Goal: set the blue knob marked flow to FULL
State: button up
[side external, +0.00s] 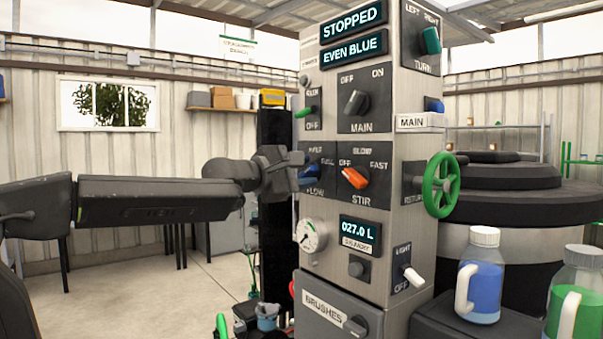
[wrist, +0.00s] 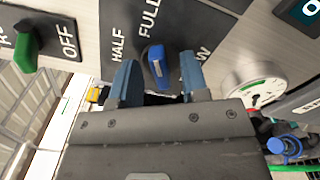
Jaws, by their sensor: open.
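The blue flow knob (wrist: 157,66) shows in the wrist view between my two blue-grey fingertips, with gaps on both sides. Its body is long and narrow, with a pale mark near its upper end, on the side of the word FULL. HALF is printed to the upper left, and part of FLOW is hidden by a finger. My gripper (wrist: 158,72) is open around or just in front of the knob; the exact depth is unclear. In the side view the knob (side external: 309,172) is partly hidden by my gripper (side external: 298,170), which reaches the panel from the left.
The orange STIR knob (side external: 355,178) is just right of the flow knob. A green switch (side external: 304,112) sits above, and a round gauge (side external: 312,236) below. The display (side external: 352,47) reads EVEN BLUE, below STOPPED. Left of the panel the room is open.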

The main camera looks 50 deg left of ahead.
jog(key=shift+s, duration=0.1)
jog(key=s, duration=1.3)
jog(key=shift+s, duration=0.3)
jog(key=s+d+f+m+g+h, duration=0.35)
jog(key=d+f+m+g, duration=0.35)
jog(key=d+f+m, duration=0.65)
jog(key=s+a+f+m+g+y, duration=0.2)
jog(key=s+f+m+g, duration=0.3)
jog(key=f+m, duration=0.5)
notch_tip(320, 180, down, 4)
jog(key=shift+s+a+r+y, duration=0.2)
jog(key=shift+s+y, duration=0.55)
jog(key=shift+s, duration=0.4)
